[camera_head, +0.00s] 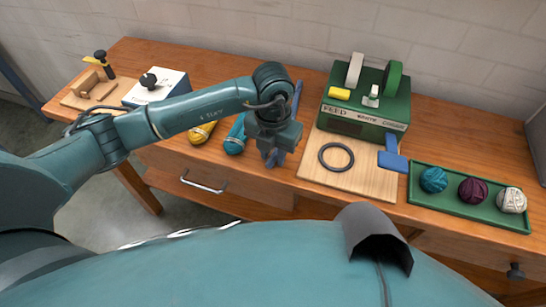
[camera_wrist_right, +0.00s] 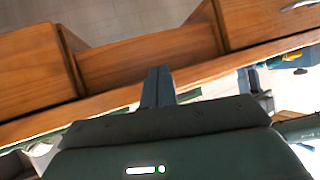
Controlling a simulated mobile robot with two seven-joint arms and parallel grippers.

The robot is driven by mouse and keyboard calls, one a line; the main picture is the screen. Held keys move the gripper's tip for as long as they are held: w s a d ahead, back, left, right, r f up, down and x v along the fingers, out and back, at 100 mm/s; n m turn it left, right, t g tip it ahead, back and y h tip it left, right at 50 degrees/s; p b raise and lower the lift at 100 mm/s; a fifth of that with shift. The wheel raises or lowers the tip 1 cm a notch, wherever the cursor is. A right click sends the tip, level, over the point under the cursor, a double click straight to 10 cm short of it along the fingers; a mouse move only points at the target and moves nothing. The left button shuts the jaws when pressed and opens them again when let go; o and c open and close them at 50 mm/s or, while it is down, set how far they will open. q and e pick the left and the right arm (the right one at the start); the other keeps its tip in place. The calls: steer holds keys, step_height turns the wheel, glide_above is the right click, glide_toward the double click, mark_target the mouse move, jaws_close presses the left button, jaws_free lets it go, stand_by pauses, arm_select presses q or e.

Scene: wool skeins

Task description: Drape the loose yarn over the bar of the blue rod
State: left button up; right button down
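A thin upright blue rod (camera_head: 297,95) shows behind my left wrist in the head view; its lower part is hidden, and I cannot make out its bar. A yellow skein (camera_head: 201,133) and a teal skein (camera_head: 235,138) lie on the table left of my left gripper (camera_head: 272,160). That gripper points down near the table's front edge; whether its fingers are open or shut is unclear, and no yarn shows in it. I cannot tell which yarn is the loose one. My right gripper (camera_wrist_right: 158,86) shows in its wrist view with its fingers together and nothing visible between them.
A green machine (camera_head: 365,105) stands behind a wooden board with a black ring (camera_head: 336,157). A blue bracket (camera_head: 392,155) is at the board's right. A green tray (camera_head: 468,208) holds three yarn balls. A white box (camera_head: 155,86) and wooden clamp board (camera_head: 97,92) are at left.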

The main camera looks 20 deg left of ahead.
arm_select(q)
steer(key=c, duration=0.5)
arm_select(e)
steer(key=shift+s+f, duration=0.1)
